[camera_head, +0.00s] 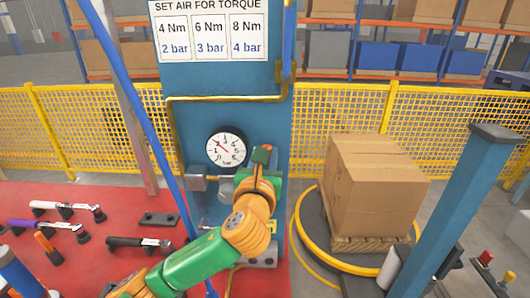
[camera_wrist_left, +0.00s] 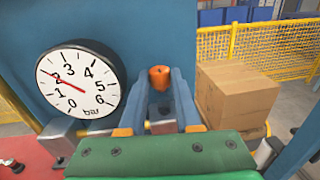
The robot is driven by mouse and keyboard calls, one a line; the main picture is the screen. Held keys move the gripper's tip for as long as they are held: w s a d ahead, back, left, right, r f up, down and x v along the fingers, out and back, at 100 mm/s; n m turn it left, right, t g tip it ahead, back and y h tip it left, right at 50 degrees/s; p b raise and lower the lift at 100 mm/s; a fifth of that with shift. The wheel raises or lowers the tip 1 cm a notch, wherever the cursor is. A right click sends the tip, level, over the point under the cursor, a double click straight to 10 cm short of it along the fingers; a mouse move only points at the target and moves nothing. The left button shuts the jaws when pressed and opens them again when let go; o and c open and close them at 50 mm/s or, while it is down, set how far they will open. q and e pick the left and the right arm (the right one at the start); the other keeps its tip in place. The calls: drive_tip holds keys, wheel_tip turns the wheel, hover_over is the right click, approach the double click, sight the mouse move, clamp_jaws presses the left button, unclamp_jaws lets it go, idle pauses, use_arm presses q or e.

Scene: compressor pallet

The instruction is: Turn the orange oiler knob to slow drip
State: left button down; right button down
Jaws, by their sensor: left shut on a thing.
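The orange oiler knob (camera_wrist_left: 159,78) shows in the left wrist view, in front of the blue column. My left gripper (camera_wrist_left: 160,86) has its two fingers close on either side of the knob and is shut on it. Any drip marking or sight glass cannot be made out. My right gripper is in neither view.
A round pressure gauge (camera_wrist_left: 77,82) is left of the gripper, its red needle near 2 bar. A carton (camera_head: 370,185) stands on a pallet at the right. Torque wrenches (camera_head: 140,243) lie on the red surface at the left. A blue hose (camera_head: 138,110) crosses in front.

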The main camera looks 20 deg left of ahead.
use_arm(q)
drive_tip(key=y, duration=0.1)
drive_tip(key=n+y+p, duration=0.2)
drive_tip(key=shift+d+r+g, duration=0.25)
drive_tip(key=shift+r+g, duration=0.05)
drive_tip(key=shift+g, duration=0.1)
drive_tip(key=shift+w+d+f+n+g+y+p, duration=0.1)
drive_tip(key=shift+n+g+y+p, duration=0.2)
drive_tip(key=shift+n+y, duration=0.15)
drive_tip(key=shift+d+n+g+y+p, duration=0.1)
drive_tip(key=shift+n+g+y+p, duration=0.1)
drive_tip(key=shift+n+y+p, duration=0.25)
drive_tip(key=shift+n+g+y, duration=0.5)
drive_tip(key=shift+y, duration=0.6)
drive_tip(key=shift+w+d+f+n+g+y, duration=0.1)
drive_tip(key=shift+w+n+g+y, duration=0.05)
drive_tip(key=shift+n+g+y, duration=0.7)
drive_tip(key=shift+y, duration=0.35)
drive_tip(key=c, duration=0.9)
unclamp_jaws()
drive_tip(key=shift+d, duration=0.1)
